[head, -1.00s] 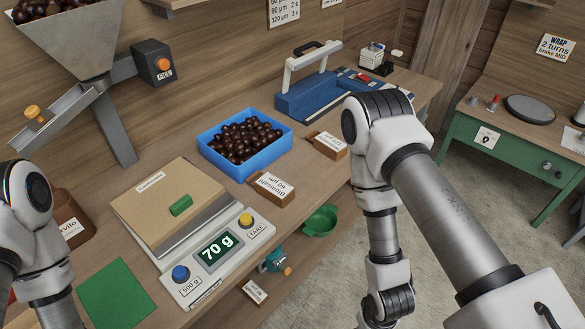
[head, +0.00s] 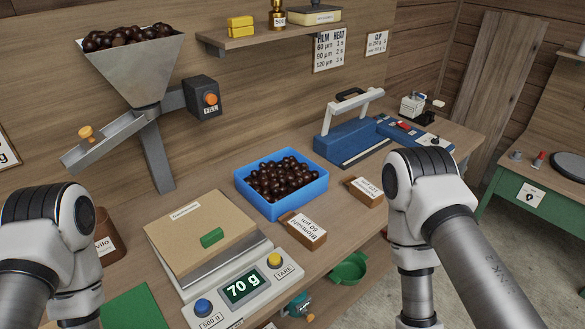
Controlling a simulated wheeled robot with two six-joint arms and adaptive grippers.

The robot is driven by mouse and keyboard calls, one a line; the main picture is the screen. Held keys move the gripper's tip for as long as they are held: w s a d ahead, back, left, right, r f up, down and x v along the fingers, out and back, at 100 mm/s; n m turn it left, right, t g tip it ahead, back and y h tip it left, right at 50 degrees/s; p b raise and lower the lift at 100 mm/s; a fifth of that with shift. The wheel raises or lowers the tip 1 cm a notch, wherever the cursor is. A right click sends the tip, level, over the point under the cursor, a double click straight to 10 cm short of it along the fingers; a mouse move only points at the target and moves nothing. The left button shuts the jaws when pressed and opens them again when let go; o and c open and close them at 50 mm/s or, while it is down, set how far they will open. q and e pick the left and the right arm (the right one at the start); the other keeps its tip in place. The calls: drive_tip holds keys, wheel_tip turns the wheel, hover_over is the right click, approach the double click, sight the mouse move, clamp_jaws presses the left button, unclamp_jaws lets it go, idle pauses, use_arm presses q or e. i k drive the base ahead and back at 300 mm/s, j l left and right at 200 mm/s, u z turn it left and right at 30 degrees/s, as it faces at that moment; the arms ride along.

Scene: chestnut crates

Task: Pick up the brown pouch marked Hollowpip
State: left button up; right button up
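No label reading Hollowpip is legible. A brown container (head: 108,240) stands at the left, partly hidden behind my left arm; the visible part of its label ends in "vilo". A flat tan piece (head: 200,232) lies on the scale with a green block (head: 212,238) on it; its small label is too fine to read. My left arm is at the left edge and my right arm at the right. Both grippers are below the picture, out of view.
The scale (head: 243,287) reads 70 g. A blue crate (head: 262,203) of chestnuts, two small brown labelled boxes (head: 302,230) (head: 365,191) and a blue sealer (head: 350,140) stand on the bench. A metal hopper (head: 140,73) of chestnuts rises at the back left. A green bowl (head: 347,268) sits lower.

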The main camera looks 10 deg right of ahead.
sight(371, 196)
drive_tip(key=u, duration=1.95)
drive_tip(key=k+l+z, duration=0.1)
drive_tip(key=k+z, duration=0.15)
drive_tip(key=k, duration=0.45)
drive_tip(key=i+l+z, duration=0.1)
drive_tip(key=z, duration=0.35)
drive_tip(key=i+l+z, duration=0.1)
drive_tip(key=z, duration=0.35)
drive_tip(key=i+l+z, duration=0.1)
drive_tip(key=z, duration=0.3)
drive_tip(key=i+l+z, duration=0.1)
drive_tip(key=z, duration=0.35)
drive_tip(key=i+z, duration=0.15)
drive_tip(key=z, duration=0.3)
